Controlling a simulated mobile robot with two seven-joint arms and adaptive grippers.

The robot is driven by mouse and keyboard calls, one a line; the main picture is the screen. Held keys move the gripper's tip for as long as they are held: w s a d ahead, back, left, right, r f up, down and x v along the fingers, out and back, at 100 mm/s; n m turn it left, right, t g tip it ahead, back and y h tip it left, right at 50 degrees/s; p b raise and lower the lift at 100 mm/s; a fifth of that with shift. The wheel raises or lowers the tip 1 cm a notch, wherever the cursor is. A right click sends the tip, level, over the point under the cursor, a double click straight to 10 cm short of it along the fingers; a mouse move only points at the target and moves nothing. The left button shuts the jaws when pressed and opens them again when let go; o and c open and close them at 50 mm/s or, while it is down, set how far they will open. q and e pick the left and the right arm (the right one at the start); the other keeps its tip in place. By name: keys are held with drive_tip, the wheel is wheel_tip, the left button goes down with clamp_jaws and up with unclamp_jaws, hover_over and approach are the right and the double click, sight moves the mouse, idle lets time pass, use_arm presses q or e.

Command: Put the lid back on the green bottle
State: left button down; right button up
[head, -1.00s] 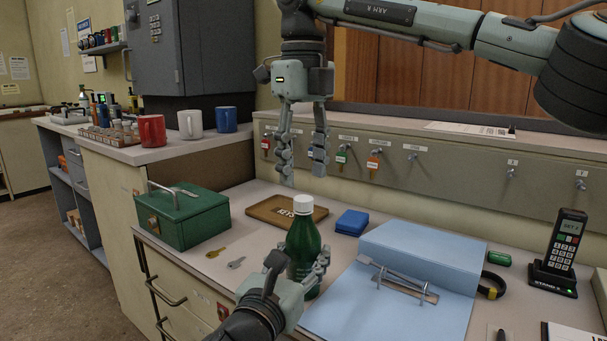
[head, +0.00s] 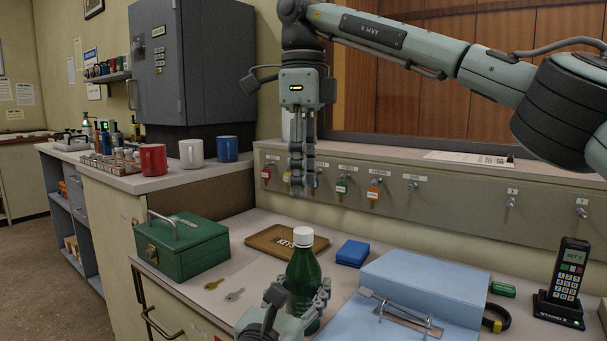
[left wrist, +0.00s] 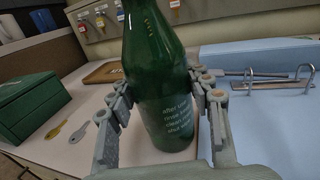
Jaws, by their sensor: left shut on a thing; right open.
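The green bottle (head: 303,275) stands upright at the front of the desk. A white lid (head: 303,236) sits on top of its neck; I cannot tell how tightly. My left gripper (head: 300,292) is shut around the bottle's body, with a finger on each side. The left wrist view shows the bottle (left wrist: 158,75) between the fingers, with pale print on it; its top is out of that picture. My right gripper (head: 301,192) is open and empty, pointing down above the lid and apart from it. Its fingers show nearly edge-on.
A green cash box (head: 185,250) and two keys (head: 225,290) lie left of the bottle. A key tray (head: 268,240) and blue box (head: 352,252) are behind it. A blue folder (head: 415,285) with a metal clip is right. The key-hook panel (head: 450,192) stands behind.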

sight(303, 230)
drive_tip(key=shift+f, duration=4.05)
clamp_jaws()
drive_tip(key=shift+o, duration=0.7)
unclamp_jaws()
wheel_tip(303, 230, up, 12)
